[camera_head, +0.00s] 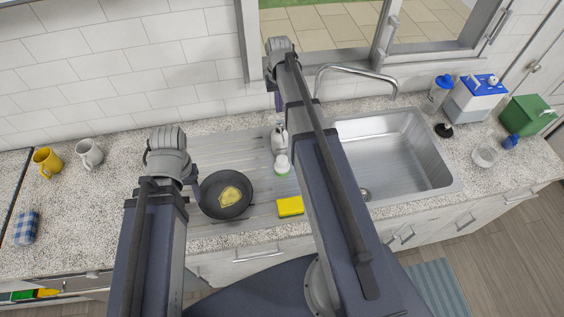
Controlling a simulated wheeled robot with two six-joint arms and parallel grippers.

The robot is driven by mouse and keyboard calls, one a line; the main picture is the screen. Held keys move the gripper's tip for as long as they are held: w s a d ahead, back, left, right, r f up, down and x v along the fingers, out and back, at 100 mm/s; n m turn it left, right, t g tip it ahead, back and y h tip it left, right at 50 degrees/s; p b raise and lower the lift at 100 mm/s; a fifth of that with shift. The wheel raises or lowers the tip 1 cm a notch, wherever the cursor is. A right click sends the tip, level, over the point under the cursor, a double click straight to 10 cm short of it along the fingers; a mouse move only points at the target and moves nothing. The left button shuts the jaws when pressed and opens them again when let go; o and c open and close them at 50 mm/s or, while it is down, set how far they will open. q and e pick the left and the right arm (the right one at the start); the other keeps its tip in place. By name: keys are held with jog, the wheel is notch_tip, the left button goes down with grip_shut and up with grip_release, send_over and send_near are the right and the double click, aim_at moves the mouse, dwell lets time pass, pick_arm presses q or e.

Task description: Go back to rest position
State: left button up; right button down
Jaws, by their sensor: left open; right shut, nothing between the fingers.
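My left arm comes up from the bottom left. Its gripper (194,179) is open and shows only in part beside the black pan (211,204), at the pan's left edge. I cannot tell whether it touches the pan. The pan sits on the ribbed drainboard with a yellow piece of food (231,196) in it. My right arm reaches up across the middle to the back of the counter. Its gripper (278,103) is shut and empty, partly hidden by the arm, above the drainboard's back edge near a soap bottle (281,163).
A yellow-green sponge (290,207) lies on the front of the drainboard. The sink (385,155) and tap (355,69) are right of my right arm. A yellow mug (46,162) and a pale mug (89,153) stand left. A green box (526,116) stands far right.

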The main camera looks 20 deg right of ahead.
pick_arm(q)
notch_tip(320, 180, up, 2)
jog(key=shift+r+p, duration=0.1)
jog(key=shift+p, duration=0.55)
pick_arm(e)
notch_tip(320, 180, up, 2)
jog(key=shift+r, duration=0.1)
pick_arm(q)
jog(key=shift+s, duration=0.1)
